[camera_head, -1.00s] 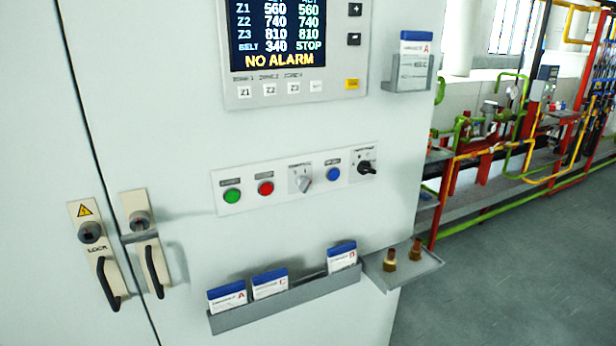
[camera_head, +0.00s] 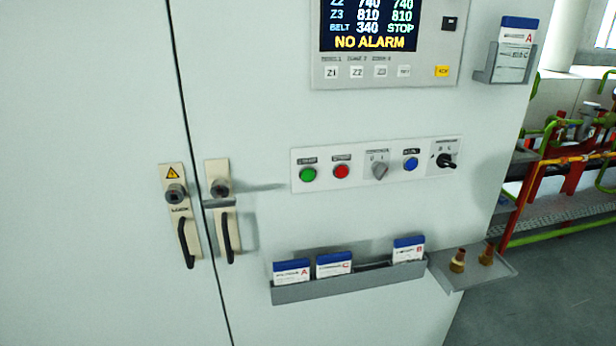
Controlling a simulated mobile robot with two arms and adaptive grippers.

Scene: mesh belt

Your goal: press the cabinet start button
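The cabinet (camera_head: 260,110) is a large pale one that fills most of the head view. A white button strip (camera_head: 450,150) runs across its front. The round green button (camera_head: 308,174) sits at the strip's left end under a small dark label that I cannot read with certainty. To its right are a red button (camera_head: 341,171), a grey rotary knob (camera_head: 379,170), a blue button (camera_head: 410,164) and a black selector switch (camera_head: 447,161). Neither of my grippers shows in this view. Nothing covers the buttons.
Above is a display (camera_head: 369,24) reading NO ALARM and belt STOP. Below, a grey card rack (camera_head: 345,283) and a small shelf (camera_head: 474,270) with brass fittings stick out. Door handles (camera_head: 186,243) are at left. Pipes (camera_head: 560,160) and open floor lie at right.

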